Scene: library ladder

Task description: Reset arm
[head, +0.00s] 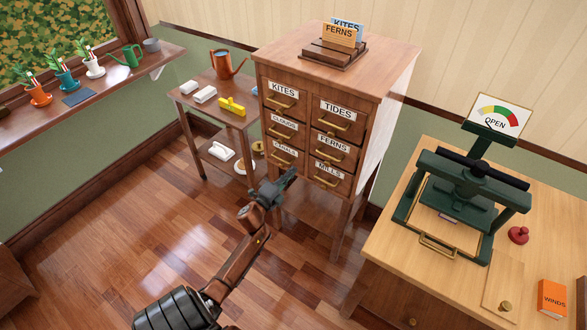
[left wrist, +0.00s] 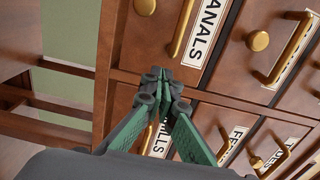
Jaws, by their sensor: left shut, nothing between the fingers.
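My left arm reaches in from the bottom left in the head view. My left gripper (head: 284,181) is shut and empty, low in front of the wooden card cabinet (head: 386,120). In the left wrist view the green fingers (left wrist: 162,82) meet at their tips, close to the drawer fronts. The drawers with labels KITES, TIDES, FERNS and MILLS look closed. My right gripper is not in view.
A small side table (head: 200,118) with erasers, a yellow block and a copper watering can stands left of the cabinet. A desk (head: 388,257) with a green press (head: 462,200) and an orange WINDS box (head: 552,297) is at right. Open floor lies at left.

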